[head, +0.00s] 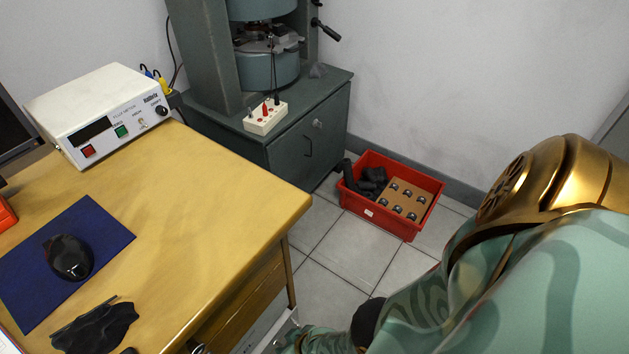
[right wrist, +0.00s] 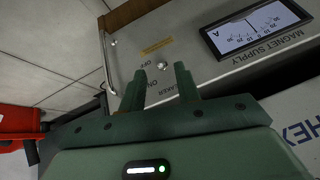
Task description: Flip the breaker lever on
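The breaker lever (right wrist: 162,66) is a small metal toggle on the grey front panel (right wrist: 200,75) of the magnet supply, in the right wrist view. OFF and ON labels stand beside it. Its tilt is too small to tell. My right gripper (right wrist: 160,69) is open, with its two dark green fingers apart. The lever shows between the fingertips; I cannot tell whether they touch it. In the head view my right arm reaches down at the bottom right, and the fingers are hidden below the desk edge. My left gripper is not in view.
The magnet supply has a meter (right wrist: 258,25) and a metal handle (right wrist: 107,62). A wooden desk (head: 200,200) holds a white flux meter (head: 100,112) and a mouse (head: 68,257). A red crate (head: 362,207) stands on the tiled floor near a grey cabinet (head: 285,160).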

